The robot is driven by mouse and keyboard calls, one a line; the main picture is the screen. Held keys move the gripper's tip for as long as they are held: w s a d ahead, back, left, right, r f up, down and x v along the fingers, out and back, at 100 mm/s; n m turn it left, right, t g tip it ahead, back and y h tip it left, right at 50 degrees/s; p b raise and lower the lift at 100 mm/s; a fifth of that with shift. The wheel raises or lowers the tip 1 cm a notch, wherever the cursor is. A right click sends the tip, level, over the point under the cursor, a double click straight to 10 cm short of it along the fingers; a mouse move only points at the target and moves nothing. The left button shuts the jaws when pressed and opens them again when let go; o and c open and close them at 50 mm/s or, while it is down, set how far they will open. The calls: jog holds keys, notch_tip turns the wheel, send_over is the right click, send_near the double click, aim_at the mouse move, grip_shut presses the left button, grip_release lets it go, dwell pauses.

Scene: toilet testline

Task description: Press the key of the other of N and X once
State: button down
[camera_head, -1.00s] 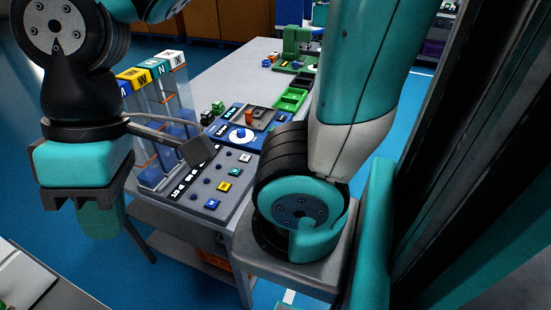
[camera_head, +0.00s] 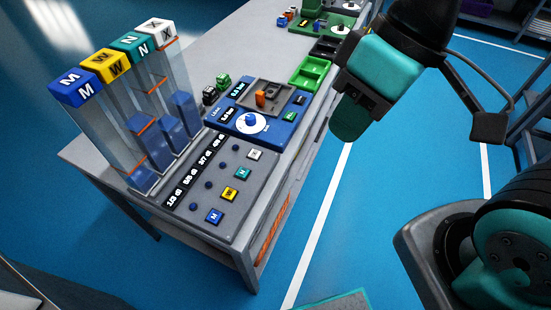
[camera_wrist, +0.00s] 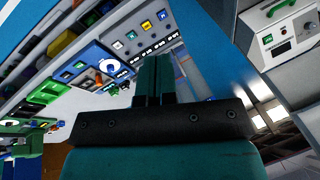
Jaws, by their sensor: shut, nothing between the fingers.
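On the grey key panel (camera_head: 205,232), a white X key (camera_head: 254,154) and a teal N key (camera_head: 243,173) sit in a row with a yellow W key (camera_head: 229,193) and a blue M key (camera_head: 214,216). Behind them stand clear columns topped by an M cube (camera_head: 80,87), W cube (camera_head: 107,65), N cube (camera_head: 133,44) and X cube (camera_head: 158,28), with blue fill at differing heights. My gripper (camera_head: 348,122) is shut and empty, right of the table and apart from the keys. In the wrist view its fingers (camera_wrist: 153,77) are together, with the key row beyond them.
A blue panel (camera_head: 270,136) with a white dial (camera_head: 250,122) and two small keys adjoins the key panel. Green trays (camera_head: 310,72) lie farther back. A white box with a handle (camera_wrist: 285,35) shows in the wrist view.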

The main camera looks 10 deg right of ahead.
jog(key=shift+d, duration=0.35)
jog(key=m+t+y+b, duration=0.1)
jog(key=m+t+y, duration=0.3)
jog(key=m, duration=1.8)
send_over(243, 174)
notch_tip(243, 174, down, 25)
jog(key=shift+n, duration=0.3)
jog(key=shift+f, duration=0.15)
notch_tip(243, 174, down, 9)
jog(key=b, duration=0.7)
jog(key=shift+r, duration=0.2)
